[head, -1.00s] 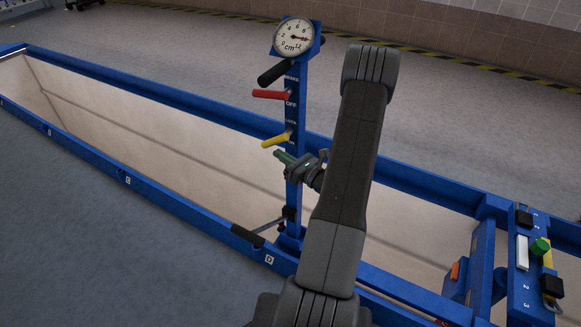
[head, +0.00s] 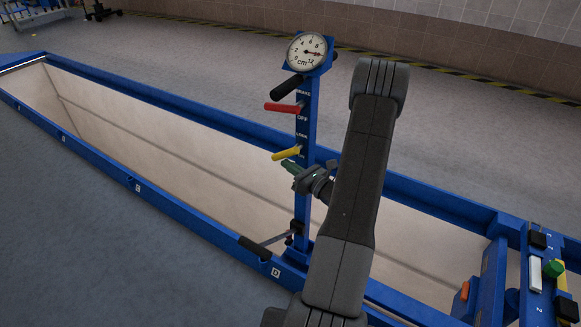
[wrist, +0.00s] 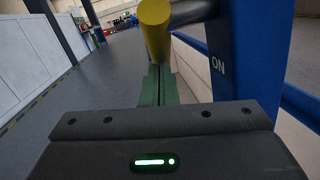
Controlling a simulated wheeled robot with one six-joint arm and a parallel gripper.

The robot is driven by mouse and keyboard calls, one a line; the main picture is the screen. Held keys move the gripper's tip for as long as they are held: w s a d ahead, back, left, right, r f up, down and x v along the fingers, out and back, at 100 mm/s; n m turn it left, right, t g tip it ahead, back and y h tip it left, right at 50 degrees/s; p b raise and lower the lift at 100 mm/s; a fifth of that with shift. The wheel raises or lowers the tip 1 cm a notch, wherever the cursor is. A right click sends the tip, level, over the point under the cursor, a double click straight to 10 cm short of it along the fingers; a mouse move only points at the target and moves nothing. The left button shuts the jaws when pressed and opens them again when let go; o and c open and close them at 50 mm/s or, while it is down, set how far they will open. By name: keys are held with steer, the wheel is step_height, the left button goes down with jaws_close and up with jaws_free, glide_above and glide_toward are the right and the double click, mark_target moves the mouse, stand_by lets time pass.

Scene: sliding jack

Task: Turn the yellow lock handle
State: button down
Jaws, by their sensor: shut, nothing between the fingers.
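The yellow lock handle (head: 289,153) sticks out to the left from the blue post (head: 305,130), below the red handle, beside the lettering "LOCK". In the wrist view the handle's yellow end (wrist: 154,22) shows large at the top centre, with the blue post and the word "ON" to its right. My gripper (head: 290,166) is just below the yellow handle, its green fingers together and empty. In the wrist view the fingers (wrist: 158,85) point forward beneath the handle's end. I cannot tell whether they touch it.
A red handle (head: 284,106), a black handle (head: 287,88) and a round gauge (head: 307,51) sit higher on the post. A control panel (head: 545,270) with buttons stands at the right.

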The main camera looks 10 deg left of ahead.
steer(key=shift+w+a+r, duration=0.1)
steer(key=shift+w+a, duration=0.05)
steer(key=shift+a, duration=0.25)
steer(key=shift+w+a+r+b, duration=0.25)
steer(key=shift+a+r+b, duration=0.15)
steer(key=shift+a, duration=0.25)
stand_by(0.4)
